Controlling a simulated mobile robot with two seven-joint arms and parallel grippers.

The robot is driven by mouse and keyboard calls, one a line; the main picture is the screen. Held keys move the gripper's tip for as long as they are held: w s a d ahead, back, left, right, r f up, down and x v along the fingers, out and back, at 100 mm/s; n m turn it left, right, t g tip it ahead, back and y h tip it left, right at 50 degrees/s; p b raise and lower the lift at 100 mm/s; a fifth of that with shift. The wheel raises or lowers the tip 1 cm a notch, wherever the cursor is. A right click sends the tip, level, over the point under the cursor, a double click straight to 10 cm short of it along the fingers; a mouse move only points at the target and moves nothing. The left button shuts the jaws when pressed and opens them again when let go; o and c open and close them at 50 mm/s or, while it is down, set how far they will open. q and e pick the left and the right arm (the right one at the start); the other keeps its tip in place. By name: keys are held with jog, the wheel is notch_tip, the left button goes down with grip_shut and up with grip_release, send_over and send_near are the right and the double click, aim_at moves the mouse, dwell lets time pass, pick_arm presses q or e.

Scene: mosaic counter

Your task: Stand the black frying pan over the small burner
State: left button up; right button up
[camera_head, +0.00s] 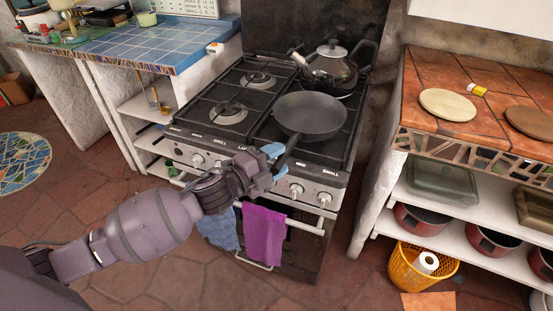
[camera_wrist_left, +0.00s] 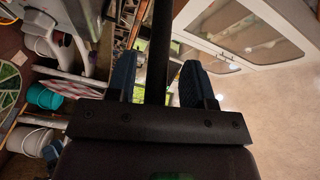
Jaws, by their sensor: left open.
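The black frying pan (camera_head: 310,116) is over the front right part of the black gas stove (camera_head: 262,130), level, with its handle pointing toward me. It hides whatever burner is beneath it, and I cannot tell whether its base touches the grate. My left gripper (camera_head: 278,158) is at the handle near the stove's front edge. In the left wrist view the dark handle (camera_wrist_left: 158,60) runs between the two blue fingers of the left gripper (camera_wrist_left: 158,82), with gaps on both sides. The left gripper is open. The right gripper does not show.
A dark kettle (camera_head: 330,68) stands right behind the pan at the back right. The two left burners (camera_head: 228,113) are bare. A purple towel (camera_head: 264,235) hangs on the oven rail. A tiled counter (camera_head: 428,72) with round boards flanks the stove on the right, a blue-tiled one (camera_head: 150,42) on the left.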

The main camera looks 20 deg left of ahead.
pick_arm(q)
jog(key=v, duration=1.2)
jog(key=shift+p, duration=0.35)
jog(key=s+a+f+n+g+y, duration=0.1)
jog(key=s+f+n+g+y, duration=0.1)
jog(key=s+f+n+y, duration=0.3)
jog(key=s+a+f+n+g+y, duration=0.2)
jog(key=s+f+n+y, duration=0.2)
jog(key=s+f+n, duration=0.8)
notch_tip(320, 180, down, 2)
jog(key=n, duration=0.3)
jog(key=shift+a+n+y, duration=0.25)
jog(key=shift+n+y, duration=0.15)
jog(key=shift+f, duration=0.1)
